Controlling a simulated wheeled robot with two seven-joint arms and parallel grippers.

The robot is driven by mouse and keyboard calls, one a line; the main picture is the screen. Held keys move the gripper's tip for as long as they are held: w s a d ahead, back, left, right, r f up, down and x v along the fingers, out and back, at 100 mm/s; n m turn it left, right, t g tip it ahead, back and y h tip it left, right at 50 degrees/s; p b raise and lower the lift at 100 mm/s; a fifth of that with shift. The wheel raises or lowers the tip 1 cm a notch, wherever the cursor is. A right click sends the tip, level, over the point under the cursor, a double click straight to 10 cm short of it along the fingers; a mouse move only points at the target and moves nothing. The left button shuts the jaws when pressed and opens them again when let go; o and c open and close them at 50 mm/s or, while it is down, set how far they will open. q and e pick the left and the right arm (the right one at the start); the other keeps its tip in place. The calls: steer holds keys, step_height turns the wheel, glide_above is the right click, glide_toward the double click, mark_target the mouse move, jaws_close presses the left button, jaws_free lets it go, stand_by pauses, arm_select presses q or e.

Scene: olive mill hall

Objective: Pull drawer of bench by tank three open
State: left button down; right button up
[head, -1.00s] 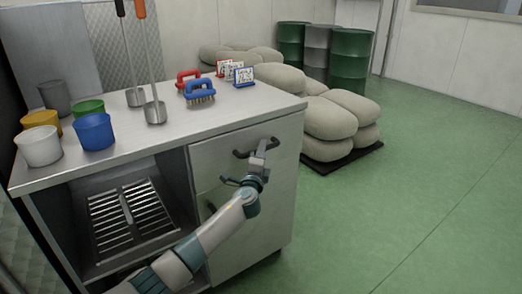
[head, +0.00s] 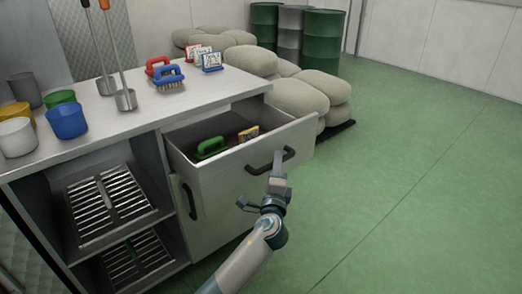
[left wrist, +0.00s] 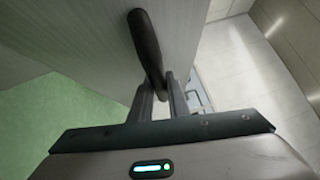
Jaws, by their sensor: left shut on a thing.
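The bench (head: 130,122) has a steel top and stands at the left in the head view. Its top drawer (head: 228,174) is pulled well out, and its inside shows. A green-handled brush (head: 211,148) and a small yellow-framed card (head: 248,134) lie in it. The drawer's black bar handle (head: 262,167) is on the front panel. My left gripper (head: 277,170) is at this handle. In the left wrist view its two fingers (left wrist: 163,98) are shut around the dark handle (left wrist: 147,45). My right gripper is not in view.
Cups, two long ladles (head: 125,98), brushes (head: 168,78) and cards stand on the bench top. A lower door with a black handle (head: 189,199) is beneath the drawer. Sacks (head: 300,100) and drums (head: 322,40) stand behind. Green floor (head: 410,170) is clear at the right.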

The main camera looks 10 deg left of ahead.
arm_select(q)
steer(key=s+d, duration=0.5)
steer(key=d, duration=0.1)
steer(key=shift+d, duration=0.3)
steer(key=shift+s, duration=0.1)
steer(key=c, duration=1.7)
jaws_free()
steer(key=shift+s+d+f+b, duration=0.15)
steer(key=shift+s+d+f, duration=0.2)
steer(key=shift+s, duration=2.5)
steer(key=shift+s+d+f+b, duration=0.25)
steer(key=shift+s+f, duration=0.25)
steer(key=shift+s, duration=2.35)
steer(key=shift+s+d+f+b, duration=0.1)
steer(key=shift+s+d+f, duration=0.3)
steer(key=shift+s, duration=2.45)
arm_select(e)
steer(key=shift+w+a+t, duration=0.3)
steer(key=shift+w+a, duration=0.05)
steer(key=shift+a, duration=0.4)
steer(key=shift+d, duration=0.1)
